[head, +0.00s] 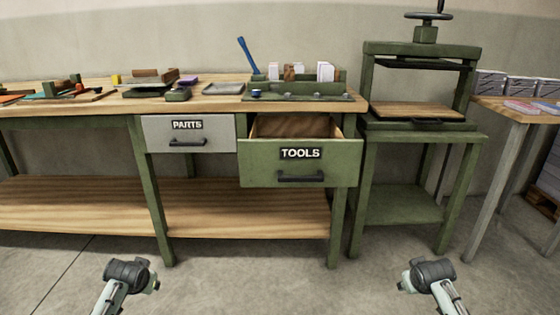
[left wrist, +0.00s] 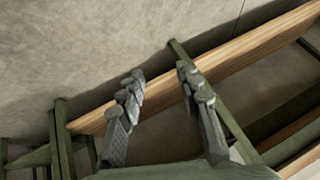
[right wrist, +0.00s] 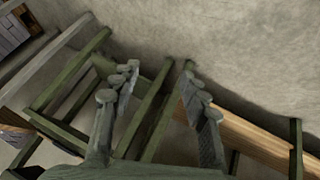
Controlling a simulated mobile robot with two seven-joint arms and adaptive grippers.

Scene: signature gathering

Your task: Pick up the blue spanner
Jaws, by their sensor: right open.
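A long blue tool, which looks like the blue spanner (head: 247,55), stands tilted at the back of the workbench in the head view. Its top leans left and its lower end meets the left side of a green rack (head: 310,88); how it is held there is too small to tell. My left gripper (left wrist: 161,80) is open and empty, with bare space between its fingers. My right gripper (right wrist: 158,78) is also open and empty. In the head view both my arms are low in front of the bench, well apart from the blue tool.
The green TOOLS drawer (head: 260,177) is pulled out below the rack; the grey PARTS drawer (head: 160,132) looks shut. A green press (head: 420,48) stands right of the bench. Several small items lie on the bench top (head: 95,104) at left. The floor in front is clear.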

